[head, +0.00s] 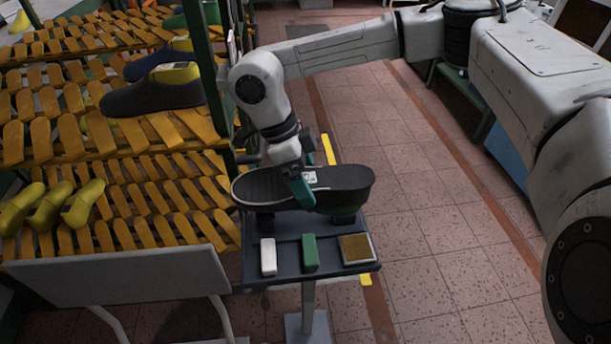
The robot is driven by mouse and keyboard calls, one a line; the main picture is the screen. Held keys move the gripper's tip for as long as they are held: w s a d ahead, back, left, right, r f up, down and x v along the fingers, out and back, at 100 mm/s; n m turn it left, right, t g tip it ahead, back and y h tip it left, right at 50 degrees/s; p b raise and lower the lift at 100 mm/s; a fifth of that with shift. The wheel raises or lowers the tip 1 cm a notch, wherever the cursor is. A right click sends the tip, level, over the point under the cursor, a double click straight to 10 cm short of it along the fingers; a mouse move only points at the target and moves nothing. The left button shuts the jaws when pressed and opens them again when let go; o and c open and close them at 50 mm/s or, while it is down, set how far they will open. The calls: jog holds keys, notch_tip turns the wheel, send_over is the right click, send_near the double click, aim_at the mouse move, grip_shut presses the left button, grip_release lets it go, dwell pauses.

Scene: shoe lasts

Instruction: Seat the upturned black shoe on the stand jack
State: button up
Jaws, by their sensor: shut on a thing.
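The black shoe (345,187) lies lengthwise above the small dark stand (287,229), with its sole side facing up and a pale rim line at its left end. My gripper (301,190) comes down from above with teal fingers and is shut on the middle of the shoe. A small white label shows beside the fingers. Dark supports of the stand jack (265,222) show under the left part of the shoe, and a green part shows under the right part. The shoe hides most of the jack, so I cannot tell whether it touches the supports.
A white block (268,257), a green block (310,253) and a brown-topped square pad (357,248) lie along the stand's front. A rack (75,135) with yellow slats, a dark shoe (152,96) and yellow-green lasts (52,205) stands close at left.

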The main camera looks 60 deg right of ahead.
dwell(0.4)
jog(key=o, duration=1.6)
jog(key=shift+f, duration=0.15)
jog(key=shift+c, duration=0.2)
jog(key=v, duration=1.1)
jog(key=shift+b, duration=0.4)
